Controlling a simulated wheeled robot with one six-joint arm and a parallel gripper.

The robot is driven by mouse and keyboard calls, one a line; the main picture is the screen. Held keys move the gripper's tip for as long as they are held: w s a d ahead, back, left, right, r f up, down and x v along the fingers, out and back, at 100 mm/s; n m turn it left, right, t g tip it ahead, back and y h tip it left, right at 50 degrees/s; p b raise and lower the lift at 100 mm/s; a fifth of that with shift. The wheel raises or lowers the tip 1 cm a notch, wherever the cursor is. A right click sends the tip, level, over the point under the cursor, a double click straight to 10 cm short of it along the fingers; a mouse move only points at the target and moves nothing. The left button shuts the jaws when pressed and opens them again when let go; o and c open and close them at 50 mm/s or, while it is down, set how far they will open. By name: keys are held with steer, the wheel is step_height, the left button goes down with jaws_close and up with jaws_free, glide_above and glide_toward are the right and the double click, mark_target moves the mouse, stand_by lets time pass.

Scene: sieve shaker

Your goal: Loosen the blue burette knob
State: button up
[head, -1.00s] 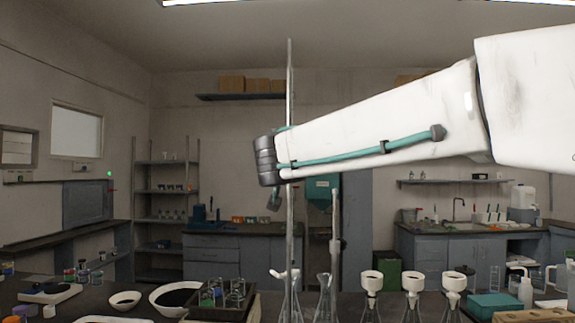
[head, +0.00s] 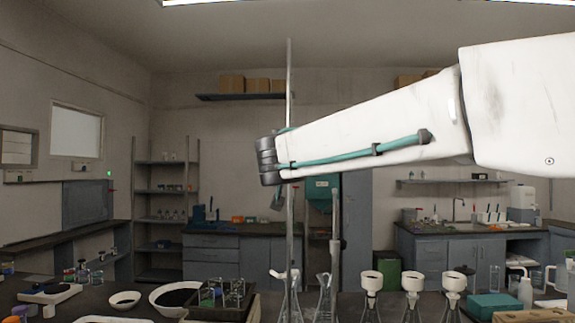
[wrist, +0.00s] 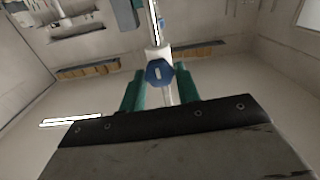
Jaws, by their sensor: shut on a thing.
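The blue burette knob (wrist: 159,74) shows in the middle of the wrist view, in front of a white fitting (wrist: 157,52) on a glass tube. My gripper (wrist: 160,77) has its two teal fingers on either side of the knob, shut on it. Whether the knob has turned cannot be told. The knob and fingertips cannot be made out in the head view.
Flasks with white funnels (head: 412,283) stand on the bench at the lower middle right. A dark rack (head: 240,309) of glassware and a white bowl (head: 160,300) are at the left. A teal box (head: 494,306) lies at the right.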

steer(key=shift+a+f+n, duration=0.1)
steer(key=shift+f+n, duration=0.05)
steer(key=shift+n, duration=4.15)
steer(key=shift+a+f+n, duration=0.1)
steer(key=shift+n, duration=4.2)
steer(key=o, duration=0.9)
steer(key=shift+o, duration=0.2)
steer(key=s, duration=0.7)
steer(key=shift+s, duration=0.4)
steer(key=shift+a, duration=0.1)
